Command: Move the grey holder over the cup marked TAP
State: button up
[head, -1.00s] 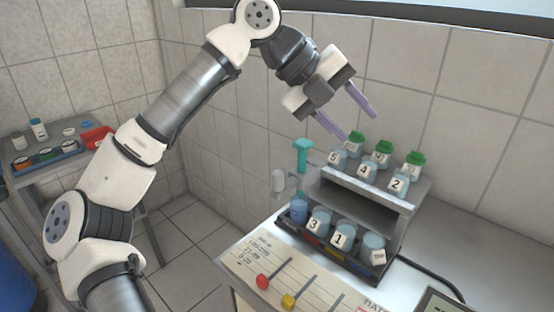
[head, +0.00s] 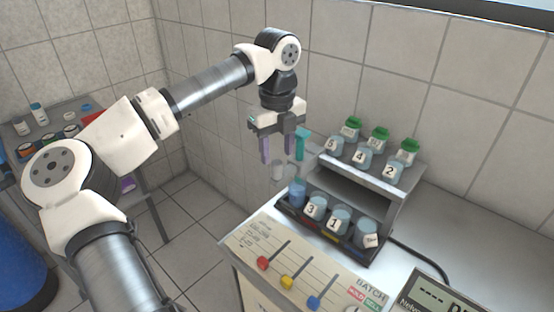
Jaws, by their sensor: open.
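A pale grey holder (head: 277,171) hangs at the left end of the rack, beside a teal upright handle (head: 301,143). Whether the two are joined is hard to tell. My gripper (head: 277,160) points down with its purple fingers apart and empty. Its fingertips appear just above the grey holder in the picture, and the teal handle shows to the right of the right finger. Contact cannot be made out. The cup marked TAP (head: 365,230) stands at the right end of the rack's lower front row, its white tag facing forward.
Cups marked 3 (head: 316,206) and 1 (head: 339,218) and a blue cup (head: 297,190) share the lower row. Several green-capped bottles and numbered cups stand on the upper shelf (head: 400,178). A slider panel (head: 270,255) lies in front. The tiled wall is close behind.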

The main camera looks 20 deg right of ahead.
aim_at(277, 162)
jog(key=shift+f+p, duration=0.45)
jog(key=shift+f, duration=1.9)
grip_shut()
